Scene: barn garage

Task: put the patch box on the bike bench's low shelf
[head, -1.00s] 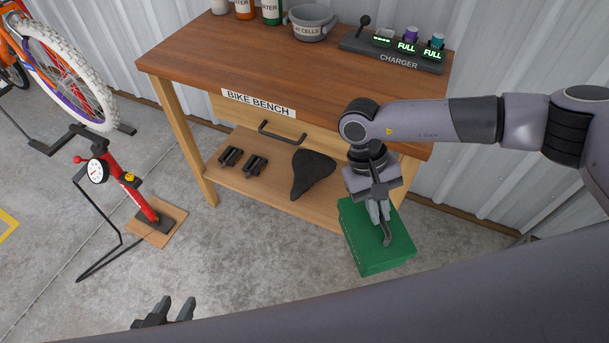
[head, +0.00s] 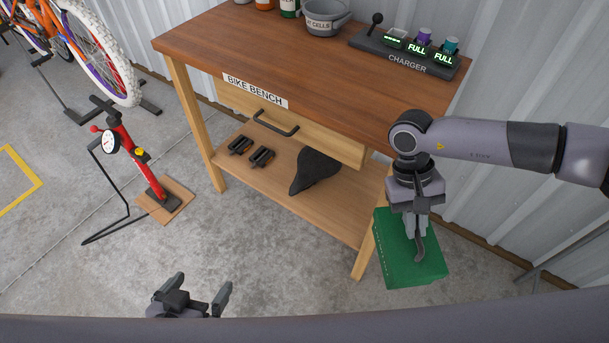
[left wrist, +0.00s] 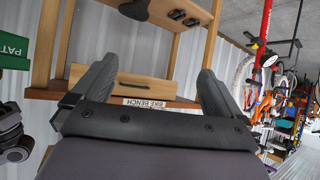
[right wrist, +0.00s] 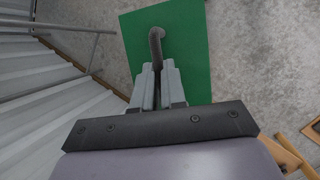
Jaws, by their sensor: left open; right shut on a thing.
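The green patch box (head: 404,262) hangs at the right front of the bike bench, beside its front right leg. My right gripper (head: 420,228) is shut on the dark handle on the box's top; the box and handle also show in the right wrist view (right wrist: 188,50). In the left wrist view part of the box (left wrist: 14,50) shows at the left edge with cut-off lettering. The bench's low shelf (head: 330,215) holds a black saddle (head: 315,171) and two black pedals (head: 262,156). My left gripper (head: 200,295) is open and empty, in front of the bench.
The bench top (head: 270,50) and closed drawer (head: 320,135) overhang the shelf. The shelf's right part looks clear. A charger (head: 408,55) and a grey pot (head: 325,17) stand on top. A red pump (head: 135,160) and a bike stand left.

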